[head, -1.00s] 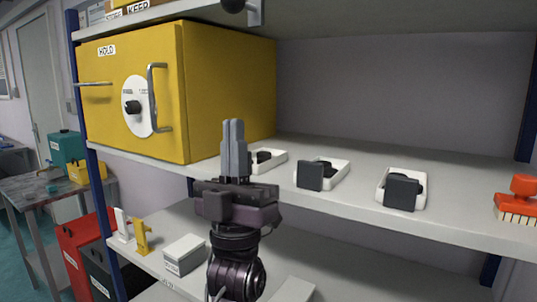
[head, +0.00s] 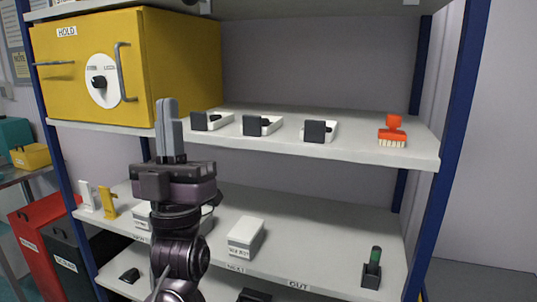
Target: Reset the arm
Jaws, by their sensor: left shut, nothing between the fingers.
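My left gripper (head: 168,112) points upward in front of the shelf rack, its two grey fingers closed together and empty. My left arm rises from the bottom of the view and hides part of the lower shelf. The fingers overlap the right side of the yellow HOLD cabinet (head: 181,60) in the picture, just left of the small white trays. I cannot tell whether they touch anything, but they appear to be in front of the shelf edge. My right gripper is not in view.
The upper shelf (head: 350,152) holds several white trays with dark blocks (head: 315,131) and a red brush (head: 393,132). The lower shelf has a white box (head: 246,236) and a green-topped item in a black holder (head: 373,268). Blue posts (head: 452,120) bound the rack.

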